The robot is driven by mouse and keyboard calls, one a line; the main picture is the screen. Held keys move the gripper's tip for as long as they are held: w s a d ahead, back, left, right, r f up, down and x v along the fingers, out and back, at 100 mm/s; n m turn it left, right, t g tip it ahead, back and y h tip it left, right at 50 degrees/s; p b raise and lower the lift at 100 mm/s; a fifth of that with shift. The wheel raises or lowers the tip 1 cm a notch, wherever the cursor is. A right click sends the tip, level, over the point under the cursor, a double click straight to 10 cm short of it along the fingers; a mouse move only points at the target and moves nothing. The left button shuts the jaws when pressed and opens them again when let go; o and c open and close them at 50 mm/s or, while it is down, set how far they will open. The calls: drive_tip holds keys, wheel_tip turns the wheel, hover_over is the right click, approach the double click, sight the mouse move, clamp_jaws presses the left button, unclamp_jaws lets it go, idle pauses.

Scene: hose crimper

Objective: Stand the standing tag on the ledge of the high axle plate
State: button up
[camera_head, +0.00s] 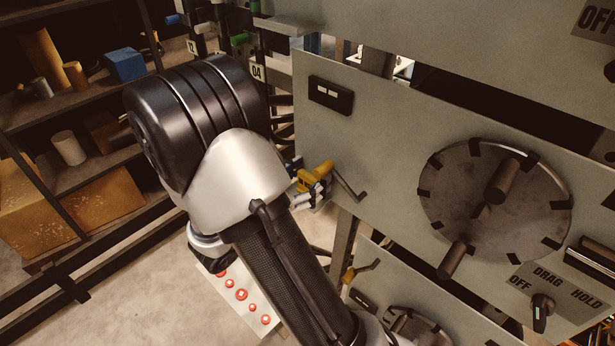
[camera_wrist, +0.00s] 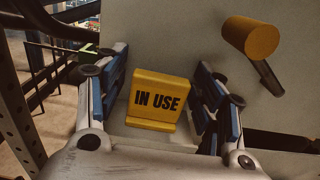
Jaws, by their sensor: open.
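The standing tag (camera_wrist: 158,97) is a yellow block marked "IN USE". In the wrist view it stands upright, its lower lip on a pale ledge (camera_wrist: 150,135) in front of the grey plate (camera_wrist: 180,35). My gripper (camera_wrist: 163,85) is open, with one blue-padded finger on each side of the tag and gaps visible between. In the head view my gripper (camera_head: 308,190) is at the left edge of the high axle plate (camera_head: 385,140), with a small yellow part of the tag (camera_head: 303,181) showing beside it. My arm hides the rest.
A crank with a yellow handle (camera_wrist: 251,38) sticks out close to the right of my gripper. The plate carries a large dark disc (camera_head: 495,200) with two pegs and a black switch block (camera_head: 331,95). A lower plate with another crank (camera_head: 360,270) is below. Shelves (camera_head: 70,130) stand left.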

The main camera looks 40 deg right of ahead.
drive_tip(key=shift+r, duration=0.1)
drive_tip(key=shift+a+r, duration=0.1)
drive_tip(key=shift+r, duration=0.05)
drive_tip(key=a+b, duration=0.2)
drive_tip(key=a, duration=0.9)
drive_tip(key=s+m+g+y, duration=0.4)
drive_tip(key=s+m+y, duration=0.6)
drive_tip(key=s, duration=0.4)
drive_tip(key=a+r+m+t+y, duration=0.3)
drive_tip(key=a+m+t+y, duration=0.4)
drive_tip(key=a, duration=0.5)
drive_tip(key=shift+s+a+r+m+t+y, duration=0.25)
drive_tip(key=shift+r+m+y, duration=0.2)
drive_tip(key=shift+m, duration=0.45)
drive_tip(key=shift+s+f, duration=0.1)
